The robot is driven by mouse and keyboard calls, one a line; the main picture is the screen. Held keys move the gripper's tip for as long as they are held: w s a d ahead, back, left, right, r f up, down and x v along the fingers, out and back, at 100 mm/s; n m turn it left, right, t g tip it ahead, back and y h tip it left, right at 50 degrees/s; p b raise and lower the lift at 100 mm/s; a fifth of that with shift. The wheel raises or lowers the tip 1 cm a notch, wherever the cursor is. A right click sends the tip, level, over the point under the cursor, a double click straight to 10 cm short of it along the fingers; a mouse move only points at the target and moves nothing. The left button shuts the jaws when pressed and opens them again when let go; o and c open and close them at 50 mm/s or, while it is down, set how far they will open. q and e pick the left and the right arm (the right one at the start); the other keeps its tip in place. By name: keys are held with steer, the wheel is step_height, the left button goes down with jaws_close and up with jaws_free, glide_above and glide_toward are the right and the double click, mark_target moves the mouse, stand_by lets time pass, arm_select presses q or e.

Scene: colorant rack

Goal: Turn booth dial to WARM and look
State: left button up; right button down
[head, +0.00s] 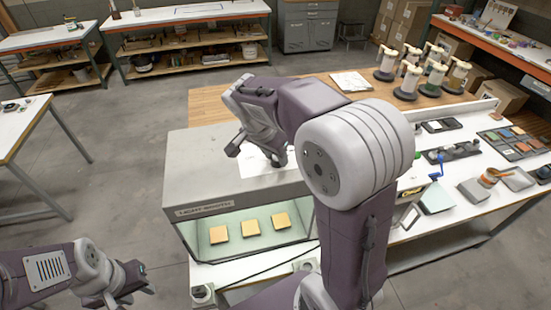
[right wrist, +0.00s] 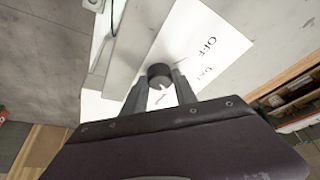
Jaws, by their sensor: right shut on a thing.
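The booth (head: 185,160) is a grey box on the white bench, with a lit, pale greenish opening at its front. Three yellow-orange tiles (head: 249,227) lie in a row inside. Other lettering is partly hidden by my fingers, and I cannot tell the dial's setting. My right gripper (right wrist: 160,88) is shut on the dial; in the head view it is above the booth top. My left gripper (head: 130,288) is low at the left, away from the booth; its jaw opening is unclear.
Several pump-topped bottles (head: 410,75) stand on the wooden top behind. Colour trays (head: 515,140), a blue-handled tool (head: 436,170) and grey trays (head: 475,190) lie on the bench at the right. Open floor (head: 120,170) lies left of the booth.

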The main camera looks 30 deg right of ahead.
steer(key=shift+w+f+m+g, duration=0.1)
steer(key=shift+m+g, duration=0.3)
steer(key=shift+m, duration=0.8)
steer(key=shift+m+g+h, duration=0.3)
steer(key=shift+m+g, duration=0.2)
steer(key=shift+m, duration=1)
steer(key=c, duration=1.2)
jaws_free()
steer(key=shift+o, duration=1)
steer(key=shift+d, duration=0.1)
steer(key=shift+w+d, duration=0.1)
steer(key=shift+d, duration=0.05)
